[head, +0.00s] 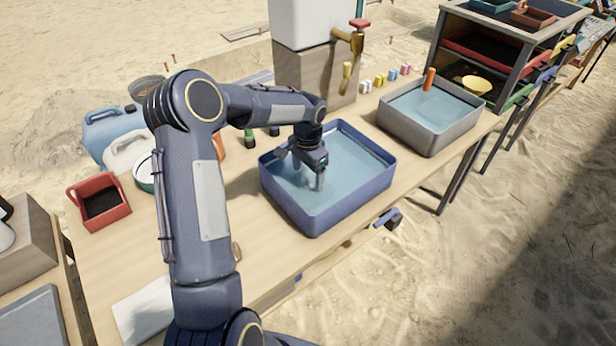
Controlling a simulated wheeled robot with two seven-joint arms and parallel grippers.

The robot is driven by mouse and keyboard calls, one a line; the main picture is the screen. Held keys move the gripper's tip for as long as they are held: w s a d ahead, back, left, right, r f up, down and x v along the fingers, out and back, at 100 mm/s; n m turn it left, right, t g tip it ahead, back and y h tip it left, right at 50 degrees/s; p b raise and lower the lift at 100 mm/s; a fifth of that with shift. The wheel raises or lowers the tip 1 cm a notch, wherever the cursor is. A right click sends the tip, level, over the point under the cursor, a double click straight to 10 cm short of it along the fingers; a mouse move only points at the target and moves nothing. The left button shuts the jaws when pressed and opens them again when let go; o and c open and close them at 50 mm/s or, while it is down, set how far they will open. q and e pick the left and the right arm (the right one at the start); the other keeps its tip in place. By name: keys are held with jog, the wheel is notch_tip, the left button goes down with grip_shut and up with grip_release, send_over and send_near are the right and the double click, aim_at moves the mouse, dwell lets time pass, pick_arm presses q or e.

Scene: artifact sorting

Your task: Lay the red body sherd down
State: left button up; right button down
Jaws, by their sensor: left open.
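My left gripper (316,178) is open and points down inside the blue basin (318,218), over or in its water. I see no sherd between its fingers, though the view there is small. I cannot make out a red body sherd for certain. A small brownish piece (236,252) lies on the table just right of my left arm, partly hidden by it; I cannot tell what it is.
A grey basin (436,143) of water with an orange-handled tool (428,79) stands at the right. A water tank with a brass tap (350,42) stands behind. A red tray (100,204) and jugs (112,128) are at the left. A pale sheet (146,312) lies at the front.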

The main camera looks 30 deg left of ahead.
aim_at(308, 184)
pick_arm(q)
notch_tip(308, 184, up, 9)
jog(key=s+d+r+n+t, duration=0.1)
jog(key=s+d+r, duration=0.2)
jog(key=s+r, duration=0.45)
jog(key=s+d+n+t+h, duration=0.2)
jog(key=s+d, duration=0.2)
jog(key=s, duration=0.7)
jog(key=s+d+f+n+t+h, duration=0.1)
jog(key=s+d+n+t, duration=0.1)
jog(key=s, duration=0.9)
jog(key=shift+d+n+t+h, duration=0.3)
jog(key=shift+d+n+h, duration=0.15)
jog(key=shift+d, duration=0.8)
notch_tip(308, 184, up, 5)
jog(key=p, duration=0.5)
jog(key=shift+r+p, duration=0.1)
jog(key=shift+p, duration=0.3)
